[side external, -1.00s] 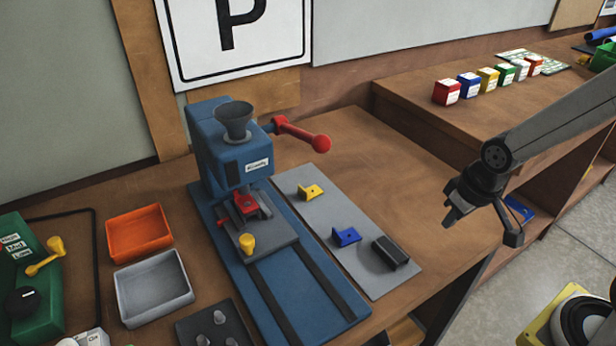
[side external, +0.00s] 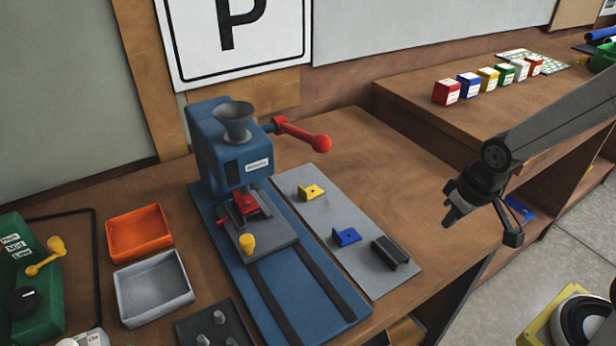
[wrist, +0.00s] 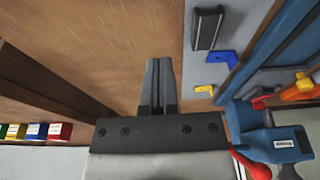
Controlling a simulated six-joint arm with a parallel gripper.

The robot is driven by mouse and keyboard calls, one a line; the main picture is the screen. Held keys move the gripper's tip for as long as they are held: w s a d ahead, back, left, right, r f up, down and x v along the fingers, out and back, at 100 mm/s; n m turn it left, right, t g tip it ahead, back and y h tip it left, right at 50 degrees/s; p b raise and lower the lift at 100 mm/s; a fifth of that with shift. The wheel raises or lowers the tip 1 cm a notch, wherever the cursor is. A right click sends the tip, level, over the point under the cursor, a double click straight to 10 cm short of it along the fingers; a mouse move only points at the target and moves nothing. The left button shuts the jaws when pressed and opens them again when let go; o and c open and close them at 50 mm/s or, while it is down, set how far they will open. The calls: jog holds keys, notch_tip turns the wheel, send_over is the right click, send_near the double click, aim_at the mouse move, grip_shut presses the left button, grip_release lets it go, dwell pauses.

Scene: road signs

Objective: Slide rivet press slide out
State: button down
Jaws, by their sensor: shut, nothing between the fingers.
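The blue rivet press (side external: 225,150) stands on a long blue base with two dark rails (side external: 290,290). Its grey slide plate (side external: 262,242) sits at the back of the rails, partly under the press head, with a yellow knob (side external: 247,243) at its front and a red part (side external: 244,202) on it. A red-balled lever (side external: 320,143) sticks out at the press's right. The press also shows in the wrist view (wrist: 262,130). My gripper (side external: 485,224) is to the right of the press, above the bench's right edge, apart from everything. In the wrist view its fingers (wrist: 157,65) are together and empty.
A grey mat (side external: 375,277) right of the press holds a yellow bracket (side external: 311,192), a blue bracket (side external: 346,237) and a black block (side external: 390,253). Orange (side external: 139,233) and grey (side external: 153,287) trays stand at left. Bare bench lies between mat and gripper.

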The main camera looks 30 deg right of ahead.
jog(key=c, duration=0.9)
grip_release()
jog(key=o, duration=0.4)
jog(key=shift+w+a, duration=0.15)
jog(key=shift+w, duration=0.1)
jog(key=shift+o, duration=1.1)
jog(key=w+a+n, duration=0.3)
jog(key=w+a, duration=0.3)
jog(key=w, duration=0.1)
jog(key=shift+w+r+y, duration=0.25)
jog(key=shift+y, duration=0.15)
jog(key=n+y, duration=0.2)
jog(key=n, duration=0.4)
send_near(247, 239)
jog(key=f, duration=0.2)
jog(key=shift+a+r+t, duration=0.1)
jog(key=shift+r+t, duration=0.1)
jog(key=shift+t, duration=0.1)
jog(key=shift+f, duration=0.15)
jog(key=shift+x, duration=3.75)
